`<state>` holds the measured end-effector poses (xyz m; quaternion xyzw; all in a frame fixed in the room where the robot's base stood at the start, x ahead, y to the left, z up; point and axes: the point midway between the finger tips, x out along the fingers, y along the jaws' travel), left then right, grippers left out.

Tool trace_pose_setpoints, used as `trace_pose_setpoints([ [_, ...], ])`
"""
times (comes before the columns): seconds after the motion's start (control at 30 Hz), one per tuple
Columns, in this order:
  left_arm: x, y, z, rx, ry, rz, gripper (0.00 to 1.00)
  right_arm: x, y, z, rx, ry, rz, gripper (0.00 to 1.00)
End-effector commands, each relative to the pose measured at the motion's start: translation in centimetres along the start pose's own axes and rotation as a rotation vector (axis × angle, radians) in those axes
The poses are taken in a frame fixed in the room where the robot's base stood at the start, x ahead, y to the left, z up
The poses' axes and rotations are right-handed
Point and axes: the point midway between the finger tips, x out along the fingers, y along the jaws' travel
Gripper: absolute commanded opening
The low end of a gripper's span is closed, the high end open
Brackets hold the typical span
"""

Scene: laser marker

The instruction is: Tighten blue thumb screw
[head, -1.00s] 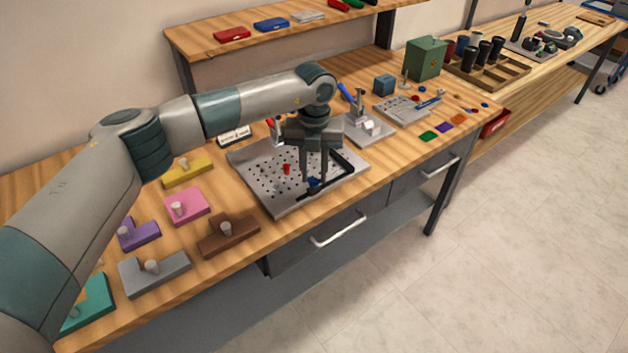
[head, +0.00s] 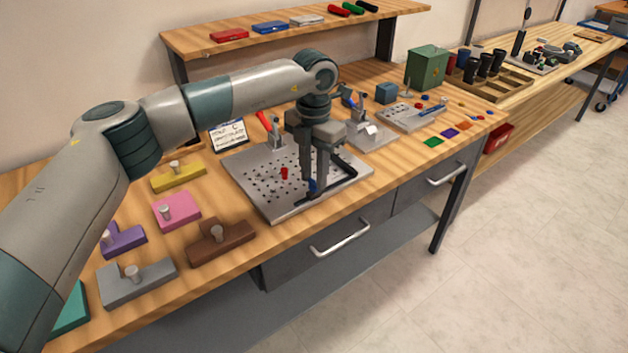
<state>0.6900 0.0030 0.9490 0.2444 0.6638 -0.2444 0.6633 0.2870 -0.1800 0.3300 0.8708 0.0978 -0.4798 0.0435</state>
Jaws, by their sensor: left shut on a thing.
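The blue thumb screw (head: 312,185) stands at the front right part of the perforated grey plate (head: 262,201), beside a black angled bracket (head: 346,172). My left gripper (head: 315,187) points straight down over it and is shut on it; the fingers hide much of the screw. A red thumb screw (head: 284,173) stands upright on the plate to the left, apart from the gripper. My right gripper does not show in the head view.
A red-handled clamp (head: 271,129) stands at the plate's back edge. Yellow (head: 178,177), pink (head: 177,211), brown (head: 222,243) and grey (head: 137,284) knobbed blocks lie to the left. A clamp with a white piece (head: 370,129) stands to the right. A shelf (head: 300,36) runs behind.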

Motion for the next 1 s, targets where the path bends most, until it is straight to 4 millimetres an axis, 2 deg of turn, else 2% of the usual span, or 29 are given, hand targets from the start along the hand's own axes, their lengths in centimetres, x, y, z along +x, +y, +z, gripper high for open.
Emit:
trace_pose_setpoints([
  [0.1,0.3,0.0,0.1,0.096,-0.003,0.002,0.04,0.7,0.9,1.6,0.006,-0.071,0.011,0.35],
  [0.3,0.3,0.1,0.1,0.284,-0.003,0.003,0.04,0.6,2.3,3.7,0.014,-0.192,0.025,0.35],
  [0.67,0.1,0.1,0.1,0.598,-0.003,0.003,0.04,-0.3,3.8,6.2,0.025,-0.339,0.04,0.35],
  [1.0,-0.1,0.0,0.1,0.754,-0.002,0.001,0.04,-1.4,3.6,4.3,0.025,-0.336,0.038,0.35],
])
